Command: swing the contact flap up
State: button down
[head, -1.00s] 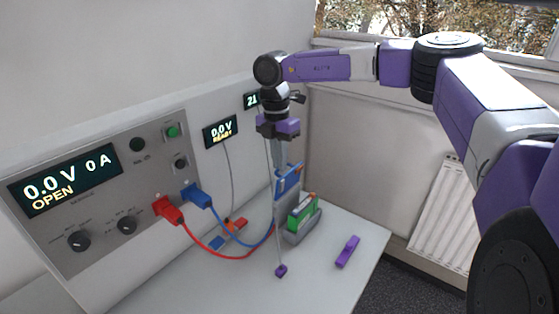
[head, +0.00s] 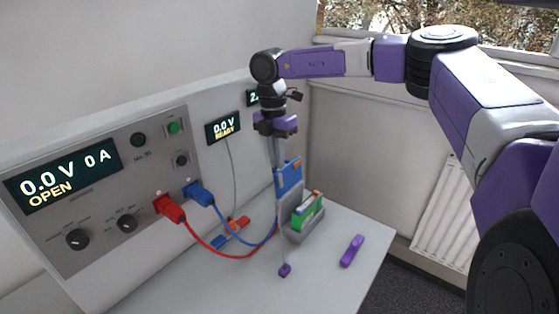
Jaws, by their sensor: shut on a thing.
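The contact flap appears to be the blue-topped panel (head: 289,178) with a grey lower part, standing roughly upright behind the cell holder (head: 307,228). A small orange part shows at its upper right. A green cell (head: 308,209) with an orange top sits in the grey holder. My gripper (head: 279,160) points straight down, its fingers shut at the upper left edge of the blue panel. The exact grip is small and partly hidden. A thin rod with a purple knob (head: 285,270) reaches forward over the table from the panel's foot.
The cycler front (head: 100,190) stands left, showing 0.0 V, 0 A and OPEN. Red (head: 172,208) and blue (head: 200,194) plugs feed cables across the table toward the holder. A purple bar (head: 351,250) lies right. The front table is clear.

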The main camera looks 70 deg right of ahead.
jog(key=shift+w, duration=0.3)
jog(key=c, duration=1.8)
grip_release()
jog(key=shift+w, duration=0.1)
notch_tip(320, 180, up, 8)
jog(key=b, duration=0.1)
jog(key=shift+w, duration=0.15)
jog(key=shift+d+f, duration=0.1)
jog(key=shift+f, duration=0.05)
